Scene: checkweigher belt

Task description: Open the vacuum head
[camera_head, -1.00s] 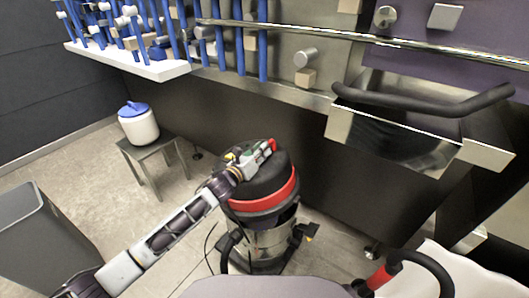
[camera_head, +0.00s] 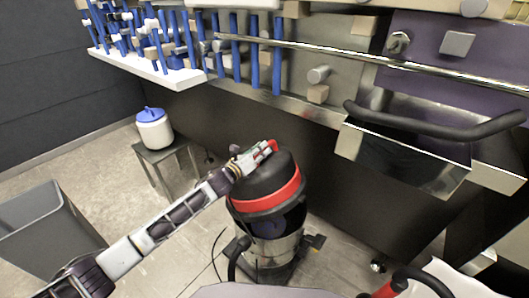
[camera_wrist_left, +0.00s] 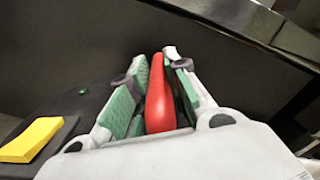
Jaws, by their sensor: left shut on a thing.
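The vacuum (camera_head: 277,248) stands on the floor in the head view, with a steel drum. Its black head (camera_head: 270,179) has a red band and sits tilted, with a dark gap between it and the drum. My left gripper (camera_head: 262,150) is shut on the red handle on top of the head. In the left wrist view, the red handle (camera_wrist_left: 160,95) lies between the green finger pads of my left gripper (camera_wrist_left: 157,82). My right gripper is not in view.
A grey bin (camera_head: 48,225) stands at left. A stool (camera_head: 165,152) bears a white tub with a blue lid (camera_head: 154,128). A metal machine with a black bar handle (camera_head: 435,125) overhangs on the right. A yellow part (camera_wrist_left: 32,139) shows in the left wrist view.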

